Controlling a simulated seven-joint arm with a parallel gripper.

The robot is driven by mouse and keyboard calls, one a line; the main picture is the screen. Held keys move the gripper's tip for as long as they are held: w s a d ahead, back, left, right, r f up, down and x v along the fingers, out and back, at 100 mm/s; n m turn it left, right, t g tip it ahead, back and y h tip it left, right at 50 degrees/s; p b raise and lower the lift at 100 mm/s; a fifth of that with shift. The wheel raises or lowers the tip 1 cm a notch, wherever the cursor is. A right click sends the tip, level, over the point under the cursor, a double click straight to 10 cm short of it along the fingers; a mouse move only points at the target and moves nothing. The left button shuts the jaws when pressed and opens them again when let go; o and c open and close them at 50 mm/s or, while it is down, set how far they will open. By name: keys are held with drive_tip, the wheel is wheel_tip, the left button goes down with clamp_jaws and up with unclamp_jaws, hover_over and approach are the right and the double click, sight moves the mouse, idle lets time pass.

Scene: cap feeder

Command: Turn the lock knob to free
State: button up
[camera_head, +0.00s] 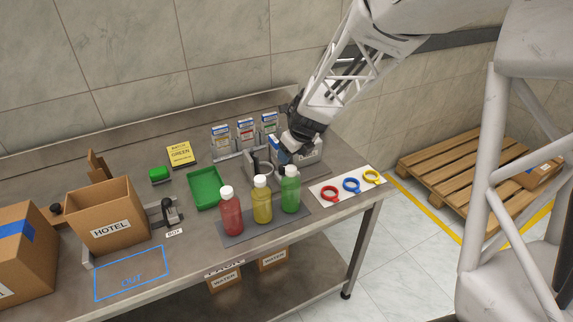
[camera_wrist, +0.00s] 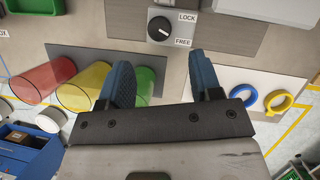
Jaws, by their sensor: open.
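The lock knob (camera_wrist: 160,28) is a round black dial on a light plate in the wrist view, with LOCK printed at its upper right and FREE at its lower right. A white mark on the dial seems to slant down and right, toward FREE. My gripper (camera_wrist: 160,70) is open, with its two blue-grey fingers apart and nothing between them. In the picture the knob lies just beyond the fingertips, roughly centred, and appears untouched. In the head view my gripper (camera_head: 303,145) is over the cap feeder (camera_head: 310,155), where the knob cannot be made out.
Red (camera_head: 231,215), yellow (camera_head: 262,203) and green (camera_head: 290,192) bottles stand on a dark mat close in front. Red, blue and yellow rings (camera_head: 371,177) lie on a white sheet at the right. A green tray (camera_head: 205,188) and HOTEL carton (camera_head: 105,220) are left.

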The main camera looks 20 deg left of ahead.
sight(284, 168)
drive_tip(key=shift+f, duration=0.15)
idle(0.3)
drive_tip(key=shift+x, duration=3.8)
drive_tip(key=shift+c, duration=0.4)
drive_tip(key=c, duration=0.8)
drive_tip(key=shift+c, duration=0.2)
drive_tip(key=shift+m+h, duration=0.3)
drive_tip(key=shift+m, duration=0.4)
drive_tip(key=shift+t, duration=0.3)
drive_tip(key=o, duration=0.9)
